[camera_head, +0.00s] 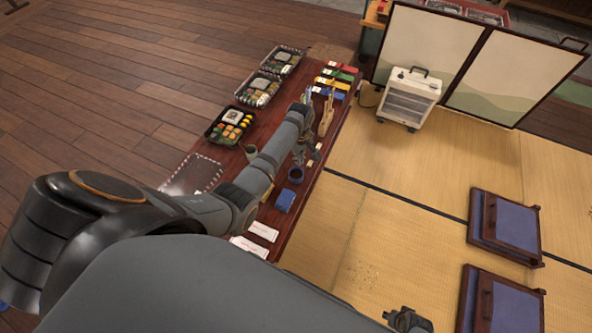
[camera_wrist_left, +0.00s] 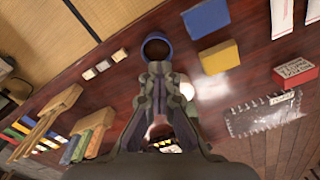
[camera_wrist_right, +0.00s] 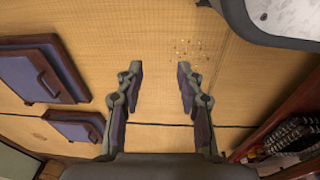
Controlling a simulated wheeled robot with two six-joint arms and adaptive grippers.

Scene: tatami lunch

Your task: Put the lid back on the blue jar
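The blue jar (camera_head: 296,174) stands on the low dark red table, and it also shows in the left wrist view (camera_wrist_left: 157,39) as a blue ring around a dark, open mouth. My left gripper (camera_head: 300,157) is over the table close to the jar; in the left wrist view its fingertips (camera_wrist_left: 157,68) are together just below the jar's rim in the picture. I see nothing held between them. Whether they touch the jar I cannot tell. I cannot make out a lid in any view. My right gripper (camera_wrist_right: 160,77) is open and empty above the tatami.
A blue block (camera_wrist_left: 207,18) and a yellow block (camera_wrist_left: 219,57) lie beside the jar. Small pale blocks (camera_wrist_left: 103,66) lie on its other side. A wooden holder (camera_head: 326,117) stands farther along. Floor seats (camera_head: 505,228) are on the right.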

